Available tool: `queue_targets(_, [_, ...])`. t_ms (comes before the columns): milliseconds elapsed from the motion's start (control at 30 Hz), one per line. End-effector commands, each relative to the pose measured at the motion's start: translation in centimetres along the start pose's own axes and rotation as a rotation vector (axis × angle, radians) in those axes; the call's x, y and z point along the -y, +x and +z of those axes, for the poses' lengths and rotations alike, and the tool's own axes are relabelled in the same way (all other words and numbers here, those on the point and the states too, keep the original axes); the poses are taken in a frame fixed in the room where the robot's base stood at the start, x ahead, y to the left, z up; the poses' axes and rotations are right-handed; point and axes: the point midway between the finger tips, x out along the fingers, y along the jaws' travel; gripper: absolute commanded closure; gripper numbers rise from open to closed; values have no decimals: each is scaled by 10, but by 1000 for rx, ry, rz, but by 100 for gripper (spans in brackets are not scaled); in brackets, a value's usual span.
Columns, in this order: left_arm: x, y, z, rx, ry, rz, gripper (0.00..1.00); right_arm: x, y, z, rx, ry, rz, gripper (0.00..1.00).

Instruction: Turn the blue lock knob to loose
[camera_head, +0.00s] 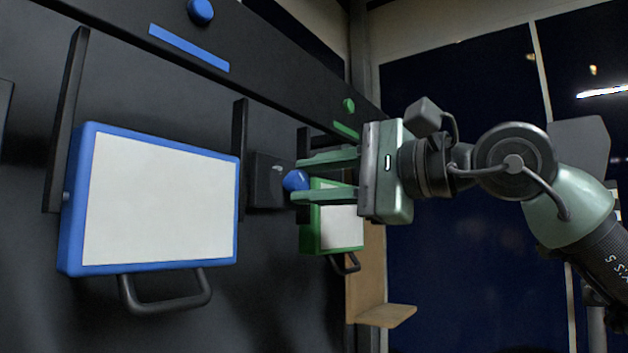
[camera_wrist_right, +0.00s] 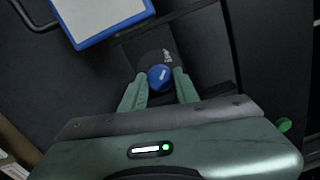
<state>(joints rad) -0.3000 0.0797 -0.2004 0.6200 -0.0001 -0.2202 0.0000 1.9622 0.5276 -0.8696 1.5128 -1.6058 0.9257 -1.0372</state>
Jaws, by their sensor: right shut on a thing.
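The blue lock knob (camera_head: 295,180) sits on a small black box (camera_head: 266,182) on the dark wall, between the blue-framed panel and the green-framed panel. In the right wrist view the knob (camera_wrist_right: 160,77) shows a white mark on its face, slanted in the picture. My right gripper (camera_head: 298,180) reaches in from the right, and its two green fingers are shut on the knob, one on each side. The fingers also show in the right wrist view (camera_wrist_right: 160,88). Small lettering on the box is too small to read. My left gripper is not in view.
The blue-framed white panel (camera_head: 160,200) with a black handle hangs left of the knob. The green-framed panel (camera_head: 337,228) is behind and below my right fingers. A black rail (camera_head: 270,90) with a blue round button (camera_head: 200,11) runs above. A wooden shelf (camera_head: 386,316) is lower right.

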Motion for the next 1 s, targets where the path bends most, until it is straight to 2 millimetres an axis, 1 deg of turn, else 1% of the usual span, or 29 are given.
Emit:
queue_targets(67, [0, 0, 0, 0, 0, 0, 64, 0, 0, 1, 1, 0, -1, 100])
queue_targets(100, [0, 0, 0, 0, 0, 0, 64, 0, 0, 0, 1, 1, 0, 59])
queue_targets(133, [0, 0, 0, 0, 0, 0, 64, 0, 0, 0, 1, 1, 0, 50])
queue_targets(167, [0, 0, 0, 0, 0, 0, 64, 0, 0, 0, 1, 1, 0, 48])
queue_targets(433, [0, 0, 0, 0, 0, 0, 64, 0, 0, 0, 1, 1, 0, 48])
queue_targets(533, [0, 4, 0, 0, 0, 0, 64, -1, -5, 0, 0, 1, -1, 48])
queue_targets(667, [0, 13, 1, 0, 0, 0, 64, -3, -24, -1, 0, 0, -3, 48])
queue_targets(800, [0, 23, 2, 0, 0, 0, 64, -3, -49, -1, 0, 0, -4, 48])
queue_targets(900, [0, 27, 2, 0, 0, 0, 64, -2, -64, 0, 1, 1, -3, 48])
queue_targets(1000, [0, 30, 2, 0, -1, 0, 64, -2, -73, 0, 0, 1, -1, 48])
